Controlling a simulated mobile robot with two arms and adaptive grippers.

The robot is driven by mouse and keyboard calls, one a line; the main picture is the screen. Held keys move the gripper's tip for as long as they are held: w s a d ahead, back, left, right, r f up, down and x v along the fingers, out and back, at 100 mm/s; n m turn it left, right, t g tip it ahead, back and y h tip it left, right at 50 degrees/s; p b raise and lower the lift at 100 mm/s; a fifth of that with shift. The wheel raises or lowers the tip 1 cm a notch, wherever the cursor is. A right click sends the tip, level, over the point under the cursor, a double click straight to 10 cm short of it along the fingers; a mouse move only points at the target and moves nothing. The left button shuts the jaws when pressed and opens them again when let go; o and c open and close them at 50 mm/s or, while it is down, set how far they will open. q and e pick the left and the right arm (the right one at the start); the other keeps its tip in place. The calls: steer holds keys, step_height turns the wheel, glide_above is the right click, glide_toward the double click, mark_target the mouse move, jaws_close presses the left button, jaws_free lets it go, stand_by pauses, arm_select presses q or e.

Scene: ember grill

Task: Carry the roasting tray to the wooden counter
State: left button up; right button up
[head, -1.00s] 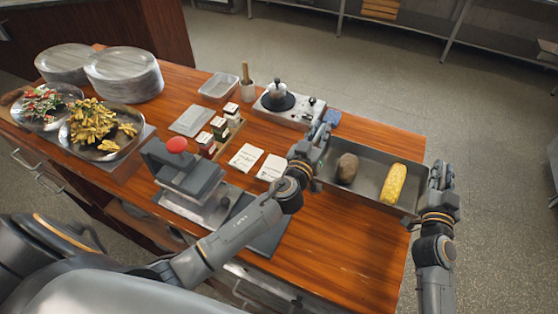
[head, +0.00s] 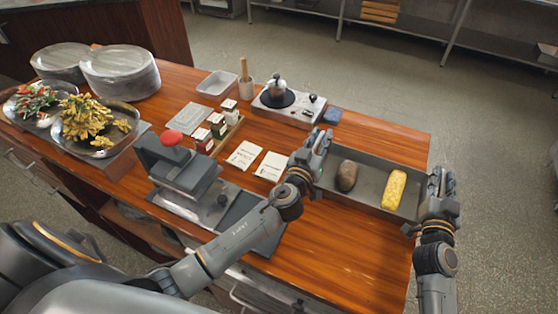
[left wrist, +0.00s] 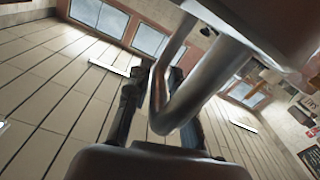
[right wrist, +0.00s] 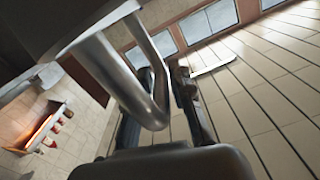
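The roasting tray (head: 371,208) is a grey metal pan over the right part of the wooden counter (head: 335,250). It looks level and holds a brown potato-like item (head: 347,176) and a yellow corn-like item (head: 394,188). My left gripper (head: 320,146) is shut on its left handle, which shows between the fingers in the left wrist view (left wrist: 168,120). My right gripper (head: 437,182) is shut on its right handle, which shows in the right wrist view (right wrist: 150,115). I cannot tell whether the tray's underside touches the counter.
A burner (head: 289,105) stands behind the tray, with a blue pad (head: 333,115) beside it. Paper cards (head: 258,160), a spice rack (head: 218,135) and a press (head: 185,175) lie to the left. Food platters and plate stacks fill the far left. The front right counter is bare.

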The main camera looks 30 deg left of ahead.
arm_select(q)
steer(key=shift+o, duration=0.7)
steer(key=shift+r, duration=0.1)
arm_select(e)
steer(key=shift+o, duration=0.7)
steer(key=shift+s+r, duration=0.1)
arm_select(q)
steer(key=shift+s, duration=0.1)
steer(key=shift+s, duration=0.5)
steer(key=s, duration=1.1)
arm_select(e)
steer(key=s, duration=1.2)
arm_select(q)
steer(key=o, duration=1.2)
